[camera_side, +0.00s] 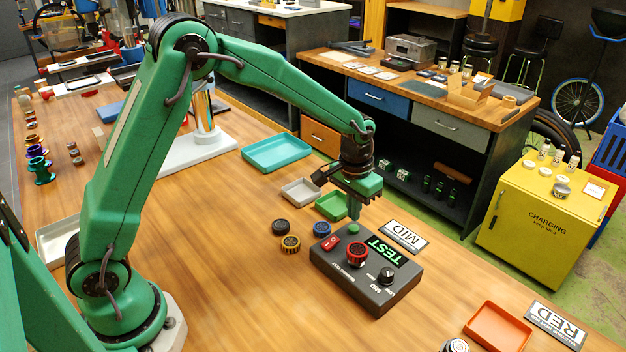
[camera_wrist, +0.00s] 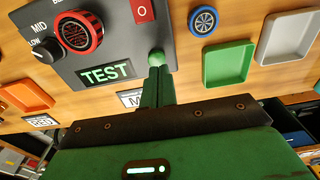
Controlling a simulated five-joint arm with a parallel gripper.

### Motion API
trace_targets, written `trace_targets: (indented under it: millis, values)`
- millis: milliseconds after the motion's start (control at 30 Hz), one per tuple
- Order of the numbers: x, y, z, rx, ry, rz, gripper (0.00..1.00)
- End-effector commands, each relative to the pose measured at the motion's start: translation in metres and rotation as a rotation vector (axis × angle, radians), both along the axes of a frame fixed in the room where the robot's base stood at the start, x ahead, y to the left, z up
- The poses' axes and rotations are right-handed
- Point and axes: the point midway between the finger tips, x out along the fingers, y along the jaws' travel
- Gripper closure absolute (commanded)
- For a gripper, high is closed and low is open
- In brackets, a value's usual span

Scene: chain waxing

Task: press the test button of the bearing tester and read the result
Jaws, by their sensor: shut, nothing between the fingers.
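The bearing tester (camera_side: 340,280) is a dark grey box on the wooden bench; it also shows in the wrist view (camera_wrist: 103,50). Its green test button (camera_side: 353,229) is at the back corner, also seen in the wrist view (camera_wrist: 156,57). Its display (camera_side: 388,250) reads TEST in green. A red-rimmed bearing (camera_side: 357,254) sits on the tester. A black knob (camera_side: 386,275) has LOW and MID marks beside it. My gripper (camera_side: 354,214) is shut and empty, pointing down with its fingertips right at the button. I cannot tell whether they touch it.
A MID sign (camera_side: 403,236) lies behind the tester. A green tray (camera_side: 331,206), grey tray (camera_side: 301,191) and orange tray (camera_side: 497,327) are nearby. A blue bearing (camera_side: 321,229), black bearing (camera_side: 281,227) and yellow bearing (camera_side: 290,244) lie left of the tester. The bench's front middle is clear.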

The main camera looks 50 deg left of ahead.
Motion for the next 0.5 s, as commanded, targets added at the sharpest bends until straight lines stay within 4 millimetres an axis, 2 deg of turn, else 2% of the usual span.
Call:
trace_targets:
  millis: [200,500]
  values:
    - [0.001,0.002,0.041,-0.001,-0.009,0.000,1.00]
    - [0.000,0.005,0.087,-0.001,-0.009,0.000,1.00]
